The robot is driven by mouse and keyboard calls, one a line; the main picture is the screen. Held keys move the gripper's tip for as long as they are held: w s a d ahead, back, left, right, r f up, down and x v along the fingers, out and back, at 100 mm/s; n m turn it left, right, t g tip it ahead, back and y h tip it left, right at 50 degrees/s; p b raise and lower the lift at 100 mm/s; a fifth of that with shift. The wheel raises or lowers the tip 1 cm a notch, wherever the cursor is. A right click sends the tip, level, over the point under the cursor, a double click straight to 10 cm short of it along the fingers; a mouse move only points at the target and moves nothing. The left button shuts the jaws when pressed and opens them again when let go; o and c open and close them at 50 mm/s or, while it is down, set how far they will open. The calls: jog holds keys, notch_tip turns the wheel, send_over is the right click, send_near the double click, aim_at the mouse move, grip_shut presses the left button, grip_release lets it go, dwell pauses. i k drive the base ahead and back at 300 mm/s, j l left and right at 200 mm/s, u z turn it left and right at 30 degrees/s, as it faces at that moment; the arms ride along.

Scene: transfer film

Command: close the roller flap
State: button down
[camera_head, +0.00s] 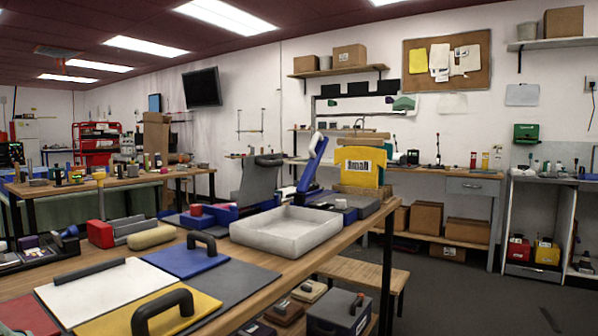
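A blue flap-like part (312,161) stands raised and tilted, leaning to the right, on the wooden workbench. I take it for the roller flap. It rises from behind the white tray, next to a low blue and dark grey unit (343,204). I cannot tell whether these belong to the same device. My gripper is not in view.
A white tray (262,240) lies in front of the raised part. A yellow bin (359,169) stands behind it to the right. Blue (186,263), white (112,290) and yellow (120,325) boards with black handles lie at the front left. Open floor (460,292) shows at the right.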

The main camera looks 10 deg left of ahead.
aim_at(260, 174)
jog(key=i+l, duration=0.4)
jog(key=i, duration=0.15)
jog(key=i+l+u, duration=0.1)
jog(key=i+l, duration=0.25)
jog(key=i, duration=0.25)
jog(key=i+j, duration=0.15)
jog(key=i, duration=0.7)
